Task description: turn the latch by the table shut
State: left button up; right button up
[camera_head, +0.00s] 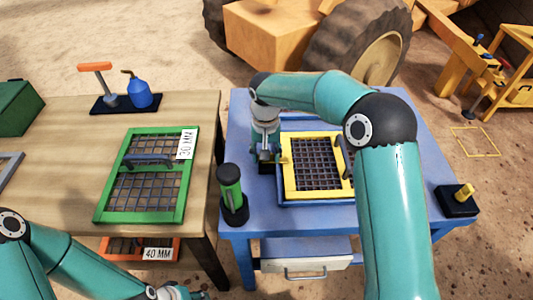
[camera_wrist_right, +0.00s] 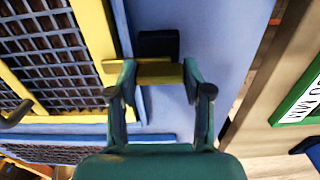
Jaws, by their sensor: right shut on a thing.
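A blue table (camera_head: 240,130) holds a yellow-framed mesh screen (camera_head: 290,183) in a blue surround. A latch with a yellow bar (camera_wrist_right: 158,74) and a black base (camera_wrist_right: 158,45) sits at the screen's left side in the head view. The bar's end overlaps the yellow frame (camera_wrist_right: 93,30) in the right wrist view. My right gripper (camera_wrist_right: 160,80) is shut on the yellow bar; in the head view it points down at the latch (camera_head: 266,155). A second latch, with a yellow handle (camera_head: 465,192) on a black base, stands at the table's right edge. My left gripper (camera_head: 182,292) is low at the bottom, its fingers unclear.
The wooden table (camera_head: 70,150) on the left bears a green "30 MM" screen (camera_head: 103,205), a blue oil can (camera_head: 140,93) and an orange-handled tool (camera_head: 97,68). A drawer (camera_head: 306,265) is under the blue table.

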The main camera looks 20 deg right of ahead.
jog(key=o, duration=1.2)
jog(key=shift+c, duration=0.2)
notch_tip(320, 180, up, 12)
